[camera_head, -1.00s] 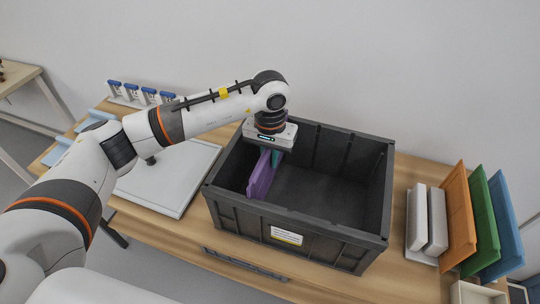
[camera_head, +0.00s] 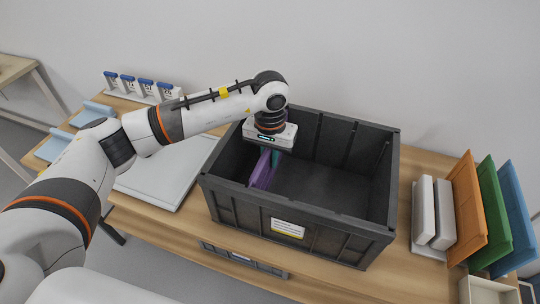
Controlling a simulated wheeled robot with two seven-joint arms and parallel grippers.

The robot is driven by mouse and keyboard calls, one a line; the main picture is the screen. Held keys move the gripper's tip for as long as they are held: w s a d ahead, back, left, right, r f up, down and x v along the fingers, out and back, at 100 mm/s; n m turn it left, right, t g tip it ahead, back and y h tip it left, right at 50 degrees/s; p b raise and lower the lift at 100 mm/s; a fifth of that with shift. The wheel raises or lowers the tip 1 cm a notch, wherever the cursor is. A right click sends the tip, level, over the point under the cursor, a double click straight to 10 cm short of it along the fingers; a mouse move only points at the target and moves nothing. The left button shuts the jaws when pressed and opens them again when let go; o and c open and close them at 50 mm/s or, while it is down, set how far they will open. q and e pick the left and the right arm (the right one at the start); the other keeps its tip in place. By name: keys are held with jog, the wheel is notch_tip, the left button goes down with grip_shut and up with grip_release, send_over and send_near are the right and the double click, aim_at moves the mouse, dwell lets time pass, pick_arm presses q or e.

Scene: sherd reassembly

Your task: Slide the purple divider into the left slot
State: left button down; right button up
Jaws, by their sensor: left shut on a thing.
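The purple divider (camera_head: 262,171) stands on edge inside the dark grey crate (camera_head: 330,246), in its left part. Its lower front end is hidden behind the crate's front wall. My left gripper (camera_head: 269,150) points down into the crate from above and is shut on the divider's upper edge; the fingertips are mostly hidden under the gripper body. A small teal patch (camera_head: 276,157) shows beside the divider under the gripper. My right gripper is not in view.
Orange (camera_head: 466,212), green (camera_head: 495,218) and blue (camera_head: 517,215) panels stand in a rack at the right, beside pale blocks (camera_head: 432,212). A white board (camera_head: 168,177) lies left of the crate. Blue-topped holders (camera_head: 140,88) stand at the back left. The crate's right part looks empty.

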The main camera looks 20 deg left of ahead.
pick_arm(q)
jog(key=shift+f+b, duration=0.95)
jog(key=shift+f, duration=0.15)
jog(key=c, duration=1.3)
grip_release()
jog(key=shift+c, duration=0.2)
notch_tip(320, 180, up, 12)
jog(key=shift+r+b, duration=0.1)
jog(key=shift+b, duration=0.25)
